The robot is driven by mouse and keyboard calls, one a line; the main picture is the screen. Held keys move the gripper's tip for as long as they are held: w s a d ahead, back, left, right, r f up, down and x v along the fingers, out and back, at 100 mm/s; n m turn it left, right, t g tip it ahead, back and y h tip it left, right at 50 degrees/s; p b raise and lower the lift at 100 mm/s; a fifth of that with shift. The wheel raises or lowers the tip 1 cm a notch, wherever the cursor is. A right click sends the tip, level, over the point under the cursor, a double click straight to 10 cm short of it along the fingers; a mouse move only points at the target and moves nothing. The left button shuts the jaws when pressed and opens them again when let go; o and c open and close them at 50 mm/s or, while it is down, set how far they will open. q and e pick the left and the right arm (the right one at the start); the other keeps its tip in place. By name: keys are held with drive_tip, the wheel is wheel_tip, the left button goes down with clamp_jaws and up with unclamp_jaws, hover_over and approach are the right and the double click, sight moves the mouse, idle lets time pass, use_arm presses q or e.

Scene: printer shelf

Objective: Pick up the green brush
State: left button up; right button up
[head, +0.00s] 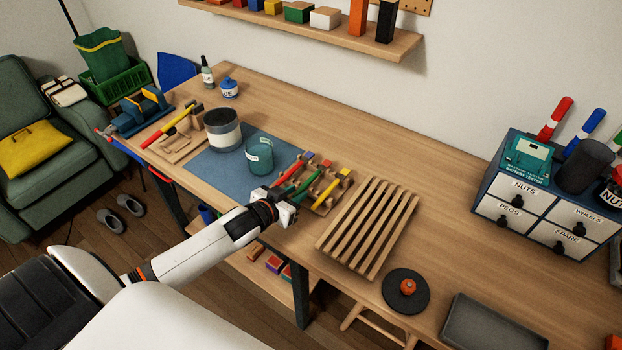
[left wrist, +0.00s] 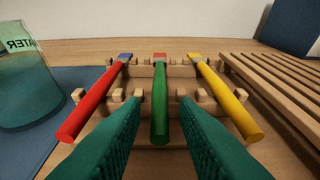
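The green brush (left wrist: 160,105) lies on a wooden rack between a red brush (left wrist: 95,100) and a yellow brush (left wrist: 226,98). In the head view the green brush (head: 308,182) lies just beyond my left gripper (head: 287,206). In the left wrist view the two green fingers of my left gripper (left wrist: 160,118) are apart, one on each side of the green handle, with gaps showing beside it. The gripper is open and holds nothing. My right gripper is not in view.
A glass water jar (head: 259,156) stands on a blue mat (head: 205,166), left of the brushes. A slatted wooden rack (head: 368,228) lies to the right. Bare tabletop (head: 290,240) lies in front of the brushes.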

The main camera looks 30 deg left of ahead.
use_arm(q)
clamp_jaws()
wheel_tip(320, 180, up, 10)
idle(0.5)
